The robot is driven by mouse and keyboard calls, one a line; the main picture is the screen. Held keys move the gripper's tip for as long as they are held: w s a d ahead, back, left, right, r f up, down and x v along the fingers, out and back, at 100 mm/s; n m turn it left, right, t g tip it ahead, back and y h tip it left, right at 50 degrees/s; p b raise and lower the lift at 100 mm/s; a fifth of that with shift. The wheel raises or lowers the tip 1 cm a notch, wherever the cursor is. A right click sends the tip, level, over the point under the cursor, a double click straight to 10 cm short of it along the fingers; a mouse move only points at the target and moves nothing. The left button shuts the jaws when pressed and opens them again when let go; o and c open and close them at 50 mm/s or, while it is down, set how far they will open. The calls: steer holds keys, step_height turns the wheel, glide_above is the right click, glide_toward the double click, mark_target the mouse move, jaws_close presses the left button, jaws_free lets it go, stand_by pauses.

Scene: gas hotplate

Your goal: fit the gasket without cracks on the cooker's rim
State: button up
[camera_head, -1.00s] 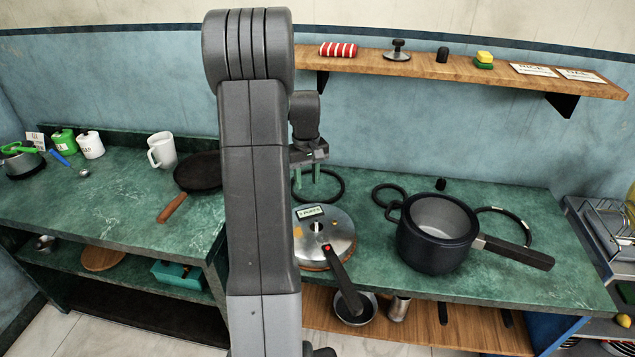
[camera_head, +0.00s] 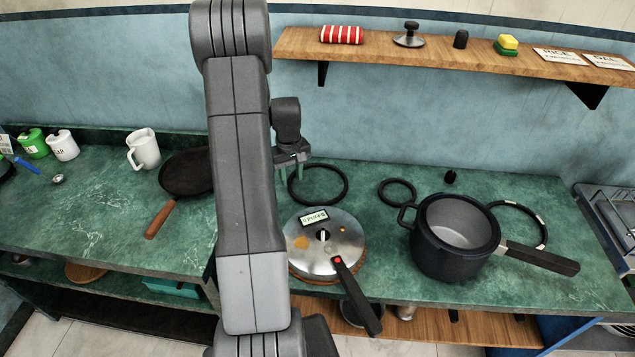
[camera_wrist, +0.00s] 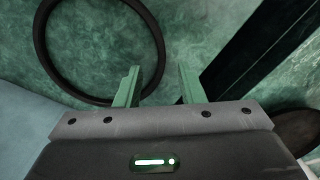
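A large plain black ring gasket (camera_head: 346,188) lies on the green counter behind the lid; it also fills the upper left of the wrist view (camera_wrist: 43,45). A smaller black ring (camera_head: 414,195) lies to its right. Another large ring (camera_head: 545,234), with pale marks on it, lies partly hidden behind the dark cooker pot (camera_head: 437,262). The pot stands open, its rim (camera_head: 495,225) bare. My gripper (camera_head: 294,173) is above the plain ring's left side. In the wrist view its green fingers (camera_wrist: 160,88) are apart and empty, the ring passing near the left finger.
The steel lid (camera_head: 300,256) with a black handle lies in front of the plain ring. A pan (camera_head: 188,172) and a white jug (camera_head: 143,150) stand left. A wooden shelf (camera_head: 390,55) holds small items above.

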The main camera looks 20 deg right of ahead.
mark_target(292, 192)
steer(key=shift+f+p, duration=0.9)
steer(key=shift+f, duration=1.8)
steer(key=shift+s, duration=0.1)
jaws_close()
